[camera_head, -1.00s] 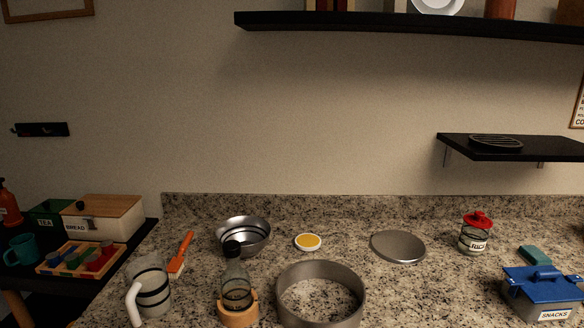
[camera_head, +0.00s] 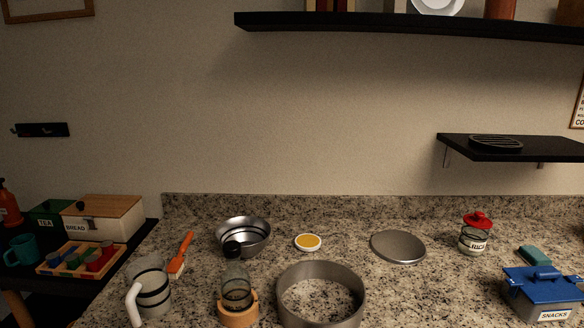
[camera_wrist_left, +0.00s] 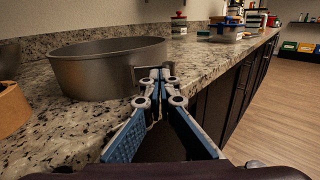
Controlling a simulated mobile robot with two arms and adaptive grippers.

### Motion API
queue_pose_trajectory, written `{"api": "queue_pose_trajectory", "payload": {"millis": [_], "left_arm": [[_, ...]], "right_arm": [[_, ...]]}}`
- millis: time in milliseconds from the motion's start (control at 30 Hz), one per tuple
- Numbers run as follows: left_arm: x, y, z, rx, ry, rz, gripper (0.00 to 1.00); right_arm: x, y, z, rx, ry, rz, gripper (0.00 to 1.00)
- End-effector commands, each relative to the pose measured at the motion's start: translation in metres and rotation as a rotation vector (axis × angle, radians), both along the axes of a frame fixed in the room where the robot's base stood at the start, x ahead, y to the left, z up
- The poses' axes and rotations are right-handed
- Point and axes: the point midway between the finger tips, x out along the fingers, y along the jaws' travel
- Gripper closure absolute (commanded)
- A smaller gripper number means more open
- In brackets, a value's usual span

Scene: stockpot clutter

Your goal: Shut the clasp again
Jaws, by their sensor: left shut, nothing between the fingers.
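A grey metal pan ring (camera_head: 320,268) stands on the granite counter near its front edge, with bare counter showing through it. In the left wrist view, the ring (camera_wrist_left: 100,73) is at the upper left. A thin dark clasp lever (camera_wrist_left: 141,68) sticks out from the ring's right side. My left gripper (camera_wrist_left: 159,74) is shut and empty, with its fingertips right at the lever. I cannot tell whether they touch it, and they partly hide it. A round grey disc (camera_head: 398,246) lies flat behind the ring to the right. My right gripper is in neither view.
A bottle in a wooden ring (camera_head: 238,312) stands left of the pan ring. Behind are a metal bowl (camera_head: 252,238) and a yellow-topped dish (camera_head: 308,242). A white-handled jug (camera_head: 151,288) stands left, a blue-lidded snacks box (camera_head: 541,283) right.

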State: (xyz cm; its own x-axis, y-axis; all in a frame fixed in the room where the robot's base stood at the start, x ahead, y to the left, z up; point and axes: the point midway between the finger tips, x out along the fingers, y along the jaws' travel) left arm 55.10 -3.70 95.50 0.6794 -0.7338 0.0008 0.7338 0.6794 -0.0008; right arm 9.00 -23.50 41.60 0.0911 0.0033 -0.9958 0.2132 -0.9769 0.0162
Motion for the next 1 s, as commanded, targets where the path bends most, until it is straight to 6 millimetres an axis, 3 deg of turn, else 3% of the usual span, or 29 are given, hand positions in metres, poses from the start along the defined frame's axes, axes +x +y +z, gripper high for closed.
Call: {"api": "queue_pose_trajectory", "payload": {"millis": [1000], "left_arm": [[0.004,-0.013,-0.001,0.001,0.0,0.0,1.0]], "right_arm": [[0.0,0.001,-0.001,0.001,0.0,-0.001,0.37]]}}
